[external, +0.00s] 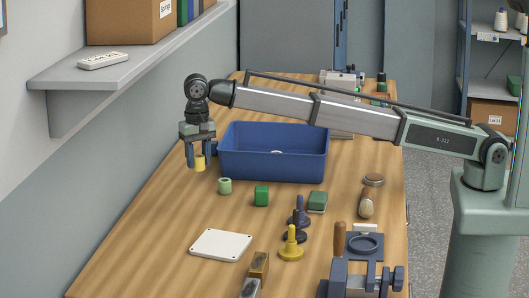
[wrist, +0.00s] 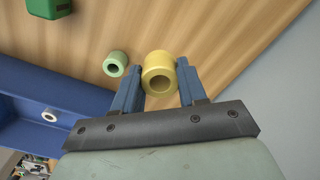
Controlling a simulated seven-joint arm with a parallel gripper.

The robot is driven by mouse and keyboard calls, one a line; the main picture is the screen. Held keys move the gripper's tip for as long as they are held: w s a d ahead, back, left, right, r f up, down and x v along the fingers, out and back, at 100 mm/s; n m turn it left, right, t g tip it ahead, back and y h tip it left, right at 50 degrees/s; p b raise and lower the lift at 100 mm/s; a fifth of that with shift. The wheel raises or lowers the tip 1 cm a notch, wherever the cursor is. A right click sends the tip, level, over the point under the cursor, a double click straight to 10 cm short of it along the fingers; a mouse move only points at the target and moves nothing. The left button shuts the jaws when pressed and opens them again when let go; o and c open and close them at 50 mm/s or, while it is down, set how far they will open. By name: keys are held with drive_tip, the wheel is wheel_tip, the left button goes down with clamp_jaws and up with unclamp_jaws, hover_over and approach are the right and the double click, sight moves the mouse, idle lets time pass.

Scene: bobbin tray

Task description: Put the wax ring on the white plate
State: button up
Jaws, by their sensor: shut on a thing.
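The wax ring, a short pale-yellow cylinder with a hole (external: 200,164), is between the fingers of my gripper (external: 195,161). In the wrist view my gripper (wrist: 158,84) is shut on the ring (wrist: 158,72), one blue finger on each side and the hole facing the camera. The ring is just left of the blue bin; its exact height over the table is hard to tell. The white plate (external: 221,245), flat and square with small corner dots, lies bare on the table nearer the camera. It is not seen in the wrist view.
The blue bin (external: 273,170) stands right of my gripper. A yellow spindle (external: 291,247) and brass block (external: 259,265) stand right of the plate. Table left of the plate is clear.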

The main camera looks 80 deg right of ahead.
drive_tip(key=s+a+r+n, duration=0.1)
drive_tip(key=s+a, duration=0.5)
drive_tip(key=a, duration=0.6)
drive_tip(key=s+a+n, duration=0.1)
drive_tip(key=s+a, duration=0.5)
drive_tip(key=a, duration=0.6)
drive_tip(key=m, duration=0.5)
approach(221, 243)
drive_tip(key=shift+f, duration=2.9)
drive_tip(key=shift+f, duration=0.1)
drive_tip(key=o, duration=1)
wheel_tip(221, 243, up, 12)
drive_tip(key=shift+r, duration=0.1)
